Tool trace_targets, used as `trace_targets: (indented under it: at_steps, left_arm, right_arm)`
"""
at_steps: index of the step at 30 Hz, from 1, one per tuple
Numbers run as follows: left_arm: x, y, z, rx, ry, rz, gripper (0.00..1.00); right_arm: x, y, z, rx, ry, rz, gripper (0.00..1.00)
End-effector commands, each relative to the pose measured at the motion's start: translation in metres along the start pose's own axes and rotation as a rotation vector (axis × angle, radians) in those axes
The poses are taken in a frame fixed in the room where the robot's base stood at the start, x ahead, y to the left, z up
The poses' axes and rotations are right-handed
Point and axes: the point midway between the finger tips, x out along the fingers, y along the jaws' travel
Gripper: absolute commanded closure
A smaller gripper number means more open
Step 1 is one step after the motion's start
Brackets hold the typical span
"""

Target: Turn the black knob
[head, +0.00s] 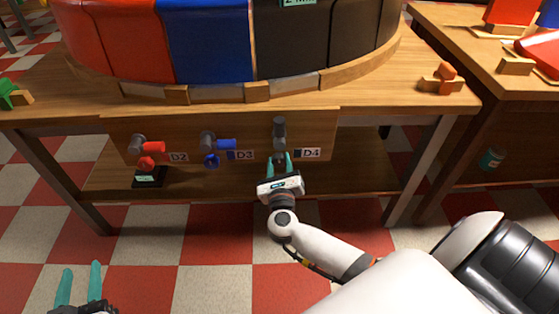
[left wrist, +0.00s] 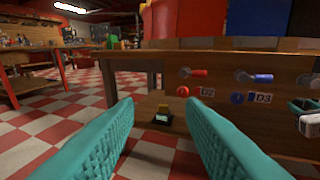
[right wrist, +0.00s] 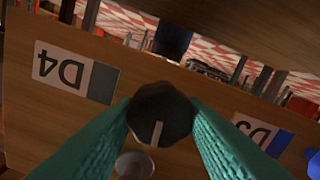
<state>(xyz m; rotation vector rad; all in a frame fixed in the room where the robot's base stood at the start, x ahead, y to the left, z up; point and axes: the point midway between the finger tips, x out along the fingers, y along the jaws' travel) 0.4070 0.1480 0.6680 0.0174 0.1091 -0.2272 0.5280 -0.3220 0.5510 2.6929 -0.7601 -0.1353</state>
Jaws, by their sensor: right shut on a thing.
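The black knob (right wrist: 160,112) is on the wooden panel beside the D4 label (right wrist: 62,68). It is dark and faceted, with a pale line on its face. My right gripper (head: 280,160) is shut on the knob; in the right wrist view its teal fingers (right wrist: 162,118) touch both sides. In the head view the fingers and hand largely hide the knob, below the dark grey lever (head: 280,131). My left gripper (head: 80,284) is open and empty at the lower left, away from the panel; its spread fingers also show in the left wrist view (left wrist: 160,102).
The panel (head: 185,126) also carries a red lever (head: 152,147) and red knob (head: 147,162) at D2, and a blue lever (head: 222,144) and blue knob (head: 211,160) at D3. A black stand (head: 149,178) sits on the shelf below. The checkered floor in front is clear.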

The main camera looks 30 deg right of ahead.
Motion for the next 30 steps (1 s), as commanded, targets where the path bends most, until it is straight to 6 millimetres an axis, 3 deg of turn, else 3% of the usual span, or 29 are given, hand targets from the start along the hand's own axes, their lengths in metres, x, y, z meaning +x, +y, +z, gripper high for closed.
trace_targets:
  at_steps: [8, 12, 19, 27, 30]
  left_arm:
    - [-0.039, 0.013, -0.071, 0.001, 0.522, 0.032, 0.64]
    - [-0.076, 0.018, -0.102, -0.004, 0.783, 0.048, 0.64]
    - [-0.147, 0.024, -0.128, -0.018, 1.174, 0.072, 0.64]
    - [-0.145, 0.023, -0.109, -0.017, 1.154, 0.070, 0.64]
    - [-0.135, 0.024, -0.133, -0.019, 1.172, 0.067, 0.64]
  right_arm:
    - [-0.001, 0.001, -0.002, -0.176, -0.006, -0.001, 0.86]
    - [-0.001, 0.000, -0.002, -0.269, -0.005, -0.002, 0.86]
    - [-0.001, -0.001, -0.002, -0.424, -0.005, -0.003, 0.86]
    - [-0.001, -0.001, -0.001, -0.606, -0.005, -0.004, 0.86]
    - [-0.002, -0.001, -0.001, -0.684, -0.005, -0.004, 0.86]
